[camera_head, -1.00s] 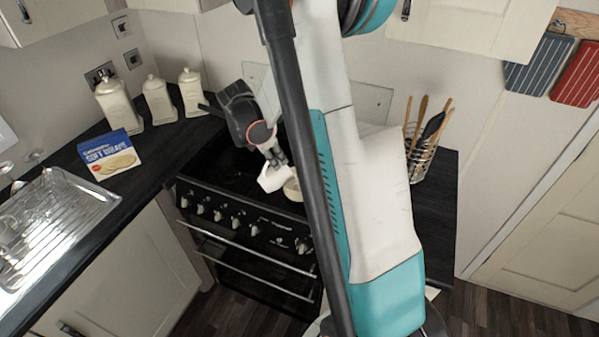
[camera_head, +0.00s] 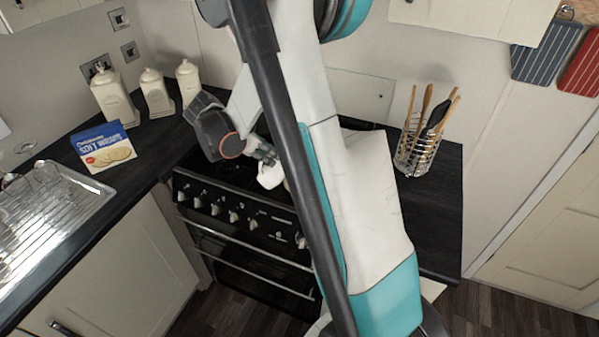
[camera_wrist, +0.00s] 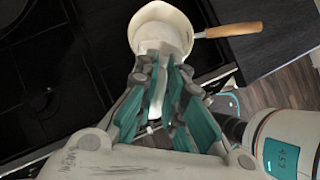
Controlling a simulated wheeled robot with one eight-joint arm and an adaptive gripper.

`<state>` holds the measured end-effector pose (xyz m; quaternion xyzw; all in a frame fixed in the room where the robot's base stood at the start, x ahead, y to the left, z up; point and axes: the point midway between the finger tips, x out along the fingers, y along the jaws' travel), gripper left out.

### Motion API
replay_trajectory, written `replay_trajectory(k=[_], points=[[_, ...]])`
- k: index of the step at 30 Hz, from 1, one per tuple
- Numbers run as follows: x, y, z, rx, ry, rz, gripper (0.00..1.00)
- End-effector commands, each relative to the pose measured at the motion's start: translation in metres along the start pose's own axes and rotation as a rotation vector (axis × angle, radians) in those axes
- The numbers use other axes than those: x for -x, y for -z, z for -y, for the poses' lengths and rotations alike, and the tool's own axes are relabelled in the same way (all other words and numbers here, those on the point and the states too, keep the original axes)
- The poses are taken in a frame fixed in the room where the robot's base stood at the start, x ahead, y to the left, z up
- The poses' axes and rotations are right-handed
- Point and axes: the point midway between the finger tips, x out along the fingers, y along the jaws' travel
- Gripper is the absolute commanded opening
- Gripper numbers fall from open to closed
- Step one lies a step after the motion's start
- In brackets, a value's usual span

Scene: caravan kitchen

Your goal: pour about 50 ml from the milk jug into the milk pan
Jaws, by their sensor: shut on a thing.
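The white milk jug (camera_head: 270,176) is in my gripper (camera_head: 266,157) above the hob, left of my arm in the head view. In the wrist view, my gripper (camera_wrist: 164,85) is shut on the jug (camera_wrist: 155,62), at its handle side. The milk pan (camera_wrist: 184,22) is cream with a wooden handle (camera_wrist: 232,30) pointing right. The pan shows just beyond the jug, and the two overlap in the picture. In the head view my arm hides nearly all of the pan. The milk inside the jug and the pan's inside cannot be made out.
The black cooker (camera_head: 240,222) stands below. Cream canisters (camera_head: 112,95) and a soft wraps box (camera_head: 104,147) are on the left worktop, beside a steel drainer (camera_head: 45,205). A wire utensil holder (camera_head: 416,152) stands on the right worktop, which is otherwise mostly clear.

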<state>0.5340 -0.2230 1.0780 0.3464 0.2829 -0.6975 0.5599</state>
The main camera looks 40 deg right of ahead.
Motion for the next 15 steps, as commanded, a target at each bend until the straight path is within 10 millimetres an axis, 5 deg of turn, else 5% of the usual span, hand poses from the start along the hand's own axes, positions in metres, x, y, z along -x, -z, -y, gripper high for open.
replay_trajectory(k=[15], points=[[0.004,0.017,-0.001,-0.004,0.002,0.212,0.0]])
